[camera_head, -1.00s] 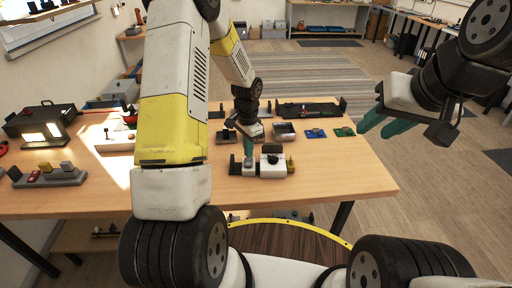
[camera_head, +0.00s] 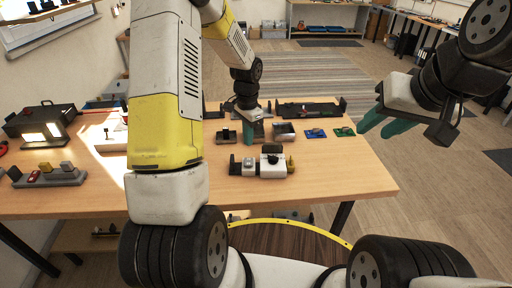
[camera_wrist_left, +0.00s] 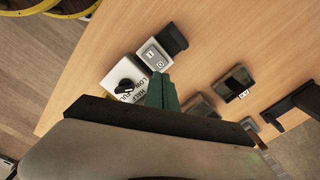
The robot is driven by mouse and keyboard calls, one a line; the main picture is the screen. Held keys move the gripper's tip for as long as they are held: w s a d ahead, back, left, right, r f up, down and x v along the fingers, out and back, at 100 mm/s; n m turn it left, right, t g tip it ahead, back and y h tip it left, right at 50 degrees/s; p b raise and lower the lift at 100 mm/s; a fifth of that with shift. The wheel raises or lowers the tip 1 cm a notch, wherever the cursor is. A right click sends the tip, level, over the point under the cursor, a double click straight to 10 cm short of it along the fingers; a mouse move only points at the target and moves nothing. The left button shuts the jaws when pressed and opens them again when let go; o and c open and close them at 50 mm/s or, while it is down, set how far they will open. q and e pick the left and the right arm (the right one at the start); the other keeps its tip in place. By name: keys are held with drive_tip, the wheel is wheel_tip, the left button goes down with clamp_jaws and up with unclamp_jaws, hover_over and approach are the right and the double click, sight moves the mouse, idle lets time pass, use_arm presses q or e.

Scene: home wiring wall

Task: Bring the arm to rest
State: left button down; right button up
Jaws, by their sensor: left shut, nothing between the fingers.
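My left arm comes in from the left, and its gripper (camera_head: 250,133) has green fingers shut together, empty, above the table just behind the white switch unit (camera_head: 271,168). In the left wrist view the shut fingers (camera_wrist_left: 163,93) appear beside that unit, which has a black rotary knob (camera_wrist_left: 126,87) with printed labels and a light rocker switch (camera_wrist_left: 155,56). The fingers seem apart from it, though the height gap is hard to judge. My right gripper (camera_head: 389,124) hangs at the right beyond the table, its two green fingers apart and empty.
The wooden table (camera_head: 335,180) carries a metal box (camera_head: 285,132), blue (camera_head: 315,133) and green (camera_head: 343,131) boards, and a black tray (camera_head: 307,109) behind. A lamp (camera_head: 42,123) and a grey switch block (camera_head: 49,174) stand left. The table's front right is clear.

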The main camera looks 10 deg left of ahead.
use_arm(q)
drive_tip(key=s+r+n+t, duration=0.2)
drive_tip(key=s+r, duration=0.3)
drive_tip(key=r, duration=0.4)
drive_tip(key=s+r+n+t, duration=0.15)
drive_tip(key=s+r, duration=0.35)
drive_tip(key=r, duration=0.5)
drive_tip(key=s+d+r+n+t+h, duration=0.1)
drive_tip(key=s+r+n, duration=0.1)
drive_tip(key=s, duration=0.5)
drive_tip(key=s+d+r+n+t+h, duration=0.1)
drive_tip(key=s+r+n, duration=0.1)
drive_tip(key=s+r, duration=0.2)
drive_tip(key=s, duration=0.3)
drive_tip(key=shift+s+n+t, duration=0.15)
drive_tip(key=shift+n+t, duration=0.2)
drive_tip(key=shift+d+r, duration=0.1)
